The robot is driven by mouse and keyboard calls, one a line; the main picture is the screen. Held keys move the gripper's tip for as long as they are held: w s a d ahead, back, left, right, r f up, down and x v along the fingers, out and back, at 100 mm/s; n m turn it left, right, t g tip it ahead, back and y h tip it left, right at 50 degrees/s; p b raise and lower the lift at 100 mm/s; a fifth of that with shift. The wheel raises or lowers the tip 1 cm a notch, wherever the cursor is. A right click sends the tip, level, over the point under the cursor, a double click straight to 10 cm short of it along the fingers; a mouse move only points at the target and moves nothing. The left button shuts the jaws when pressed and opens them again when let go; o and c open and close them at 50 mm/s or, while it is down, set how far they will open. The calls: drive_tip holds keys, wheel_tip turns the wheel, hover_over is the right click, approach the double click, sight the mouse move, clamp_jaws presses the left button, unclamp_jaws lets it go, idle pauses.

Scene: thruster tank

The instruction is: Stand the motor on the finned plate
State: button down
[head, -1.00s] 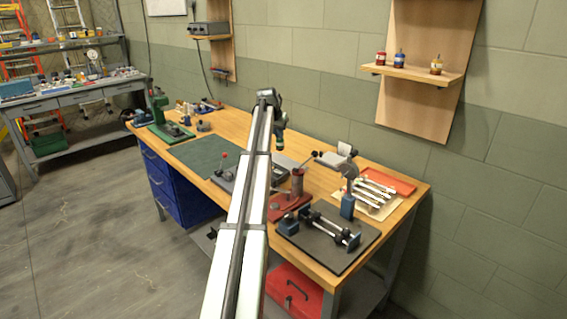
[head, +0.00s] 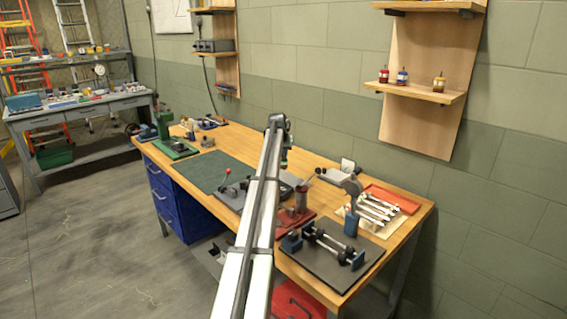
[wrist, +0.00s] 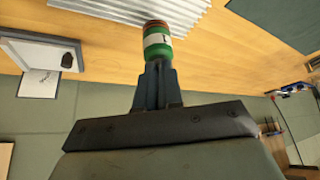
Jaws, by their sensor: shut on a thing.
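The motor (wrist: 157,43) is a short green cylinder with a white label and a reddish-brown end. My gripper (wrist: 158,68) is shut on it in the wrist view, with the labelled part sticking out past the fingertips. The finned plate (wrist: 115,9) is a ridged grey sheet on the wooden bench at the top of that view. The motor's far end overlaps the plate's edge in the picture; I cannot tell whether they touch. In the head view my gripper (head: 287,158) is over the bench, and my arm partly hides the grey plate (head: 291,179).
A red stand (head: 296,220) and a dark board with a shaft fixture (head: 325,252) are on the near bench. A lever tool (head: 232,188) is left of my arm. A red tray (head: 392,199) is at the right. The green mat (head: 210,170) has free room.

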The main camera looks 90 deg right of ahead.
sight(283, 160)
drive_tip(key=shift+f, duration=1.9)
drive_tip(key=shift+f, duration=0.15)
drive_tip(key=c, duration=1.3)
unclamp_jaws()
drive_tip(key=v, duration=1.2)
